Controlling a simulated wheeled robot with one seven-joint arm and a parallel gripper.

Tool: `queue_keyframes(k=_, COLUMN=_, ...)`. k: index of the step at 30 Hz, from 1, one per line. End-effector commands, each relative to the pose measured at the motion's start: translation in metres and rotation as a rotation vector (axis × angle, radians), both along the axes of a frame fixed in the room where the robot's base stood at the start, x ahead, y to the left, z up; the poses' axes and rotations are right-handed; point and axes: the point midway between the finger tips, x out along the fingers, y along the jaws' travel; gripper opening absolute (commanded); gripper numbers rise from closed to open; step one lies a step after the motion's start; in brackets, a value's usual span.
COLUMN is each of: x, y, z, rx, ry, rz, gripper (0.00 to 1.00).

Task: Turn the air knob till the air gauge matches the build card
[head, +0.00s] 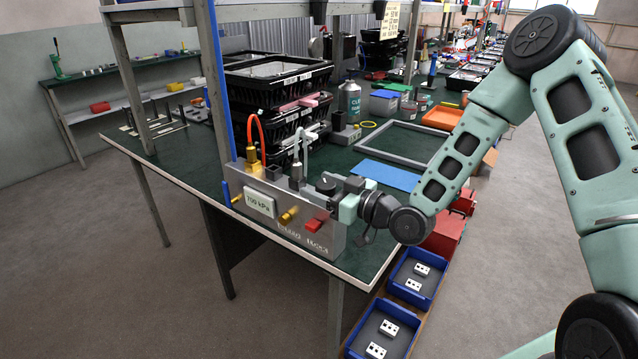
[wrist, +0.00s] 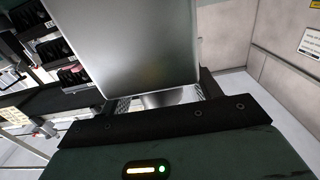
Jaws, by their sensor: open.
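The grey metal block (head: 285,222) stands at the near corner of the green table. A dark round knob (head: 326,184) sits at the block's upper right. My gripper (head: 335,183) is at the knob, coming from the right. In the wrist view my gripper (wrist: 166,98) is open, its fingers either side of a dark rounded part; contact cannot be told. A cream card (head: 391,19) with small unreadable print hangs at the shelf frame, possibly the build card.
Blue bins (head: 414,279) with white parts stand below the table's right edge. Floor at left is clear.

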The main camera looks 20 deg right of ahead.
Motion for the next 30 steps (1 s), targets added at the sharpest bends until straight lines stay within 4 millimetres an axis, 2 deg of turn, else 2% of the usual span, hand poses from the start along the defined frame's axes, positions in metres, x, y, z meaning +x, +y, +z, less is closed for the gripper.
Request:
queue_keyframes(k=4, x=0.0076, y=0.0053, z=0.0, rx=0.001, ry=0.001, rz=-0.001, gripper=0.63)
queue_keyframes(k=13, x=0.0087, y=0.0062, z=-0.0004, rx=0.001, ry=0.001, rz=-0.001, gripper=0.63)
queue_keyframes(k=18, x=0.0087, y=0.0061, z=-0.0004, rx=0.001, ry=0.001, rz=-0.001, gripper=0.18)
queue_keyframes(k=30, x=0.0086, y=0.006, z=-0.0008, rx=-0.002, ry=-0.001, rz=0.052, gripper=0.18)
